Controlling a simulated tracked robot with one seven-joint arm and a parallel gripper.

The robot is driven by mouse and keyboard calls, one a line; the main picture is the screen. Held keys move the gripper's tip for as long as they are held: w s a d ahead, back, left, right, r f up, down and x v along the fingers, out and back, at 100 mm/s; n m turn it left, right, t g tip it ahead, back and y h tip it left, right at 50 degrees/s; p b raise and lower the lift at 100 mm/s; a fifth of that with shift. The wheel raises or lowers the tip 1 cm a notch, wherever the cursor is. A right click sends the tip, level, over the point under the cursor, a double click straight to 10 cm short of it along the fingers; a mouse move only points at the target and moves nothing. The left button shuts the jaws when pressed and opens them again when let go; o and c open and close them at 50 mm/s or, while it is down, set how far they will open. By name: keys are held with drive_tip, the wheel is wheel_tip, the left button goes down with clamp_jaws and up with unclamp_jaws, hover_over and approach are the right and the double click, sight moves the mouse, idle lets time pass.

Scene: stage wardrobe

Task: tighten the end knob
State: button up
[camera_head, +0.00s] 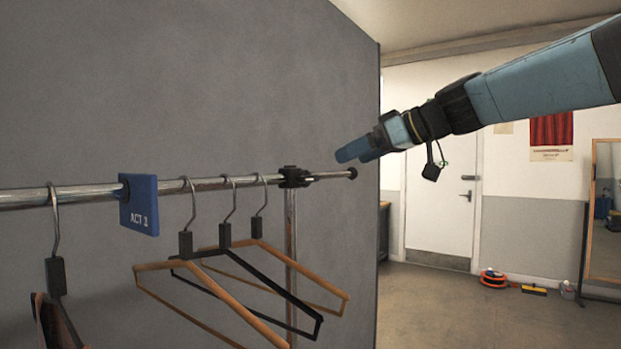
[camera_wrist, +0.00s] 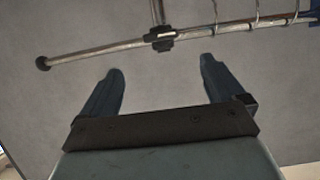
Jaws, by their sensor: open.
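The end knob (camera_head: 352,173) is a small dark cap on the tip of the chrome clothes rail (camera_head: 90,194), just right of the black upright joint (camera_head: 293,177). My gripper (camera_head: 354,152) is above the knob in the head view, with its blue fingers pointing left. In the wrist view the knob (camera_wrist: 43,63) lies beyond and to the left of the left fingertip. My gripper (camera_wrist: 162,65) is open and empty there, its fingers wide apart. The fingertips point at the rail near the black joint (camera_wrist: 160,38). Nothing touches the knob.
A grey wall panel (camera_head: 200,80) stands behind the rail. Open floor (camera_head: 430,310), a white door (camera_head: 441,200) and a mirror (camera_head: 605,220) are to the right.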

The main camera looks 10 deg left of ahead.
sight(313, 176)
drive_tip(key=x, duration=1.3)
drive_tip(key=shift+w+f, duration=0.1)
drive_tip(key=shift+c, duration=0.2)
drive_tip(key=c, duration=0.9)
